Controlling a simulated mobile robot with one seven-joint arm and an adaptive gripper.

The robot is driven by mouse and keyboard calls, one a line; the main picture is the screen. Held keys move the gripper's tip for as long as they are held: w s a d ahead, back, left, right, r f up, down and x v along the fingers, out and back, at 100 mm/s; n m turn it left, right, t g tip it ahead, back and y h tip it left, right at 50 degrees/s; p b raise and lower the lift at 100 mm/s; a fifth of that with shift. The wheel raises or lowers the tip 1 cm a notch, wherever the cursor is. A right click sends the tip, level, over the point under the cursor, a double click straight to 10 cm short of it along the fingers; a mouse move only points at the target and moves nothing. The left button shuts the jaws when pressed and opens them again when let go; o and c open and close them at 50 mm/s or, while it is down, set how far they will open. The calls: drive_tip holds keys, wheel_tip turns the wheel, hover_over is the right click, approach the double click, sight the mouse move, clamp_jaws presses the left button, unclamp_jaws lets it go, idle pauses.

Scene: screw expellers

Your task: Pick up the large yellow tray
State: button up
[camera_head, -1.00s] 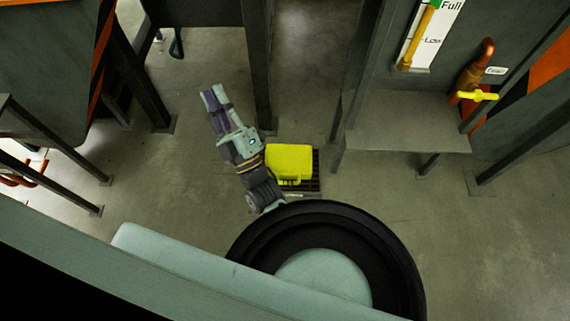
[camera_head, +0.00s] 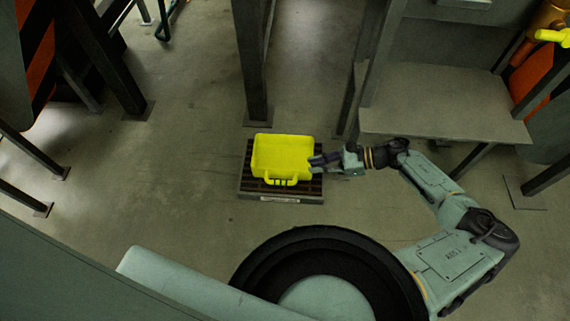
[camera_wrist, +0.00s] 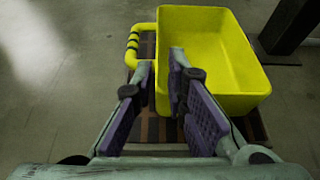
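The large yellow tray (camera_head: 282,155) is an open box with a handle on its near side. It sits on a dark slatted platform (camera_head: 247,180) low on the floor. In the wrist view the tray (camera_wrist: 225,45) fills the upper middle and right, its banded handle to the left. My gripper (camera_head: 314,161) is at the tray's right side in the head view. In the wrist view my gripper (camera_wrist: 161,60) is open, its two purple-padded fingers apart. The near corner of the tray shows between and beyond the fingertips; I cannot tell whether they touch it.
A dark upright post (camera_head: 251,60) stands just behind the platform. A grey machine with a ledge (camera_head: 445,105) stands to the right, close behind my arm. Thin legs of another frame (camera_head: 35,155) stand at the left. The floor (camera_head: 185,150) left of the platform is clear.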

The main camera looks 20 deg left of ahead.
drive_tip(key=b+x, duration=0.1)
drive_tip(key=x, duration=0.9)
drive_tip(key=shift+s+r, duration=0.1)
drive_tip(key=shift+s, duration=0.1)
drive_tip(key=shift+c, duration=0.5)
clamp_jaws()
drive_tip(key=shift+r, duration=0.2)
